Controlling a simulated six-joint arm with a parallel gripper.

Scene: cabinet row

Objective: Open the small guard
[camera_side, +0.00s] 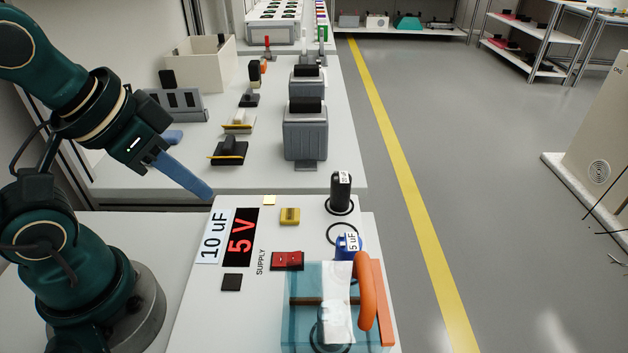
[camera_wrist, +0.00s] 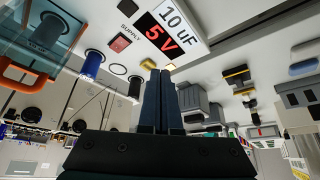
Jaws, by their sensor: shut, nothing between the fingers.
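The guard (camera_side: 296,325) is a clear teal box at the near end of the white panel, with a thick orange handle (camera_side: 366,292) on its right side. It looks closed over a dark cylinder that shows through its wall. The guard also shows at the upper left of the wrist view (camera_wrist: 20,42), upside down. My gripper (camera_side: 207,192) is shut and empty, its blue fingers pointing down and right near the panel's far left corner. It is well apart from the guard. In the wrist view, my fingers (camera_wrist: 166,72) lie together.
On the panel are a red switch (camera_side: 287,261), a blue 5 uF cylinder (camera_side: 347,244), a black cylinder (camera_side: 341,190), a yellow block (camera_side: 290,216), and a 5 V display (camera_side: 241,232). A bench (camera_side: 200,176) with grey and black devices stands behind. Open floor lies right.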

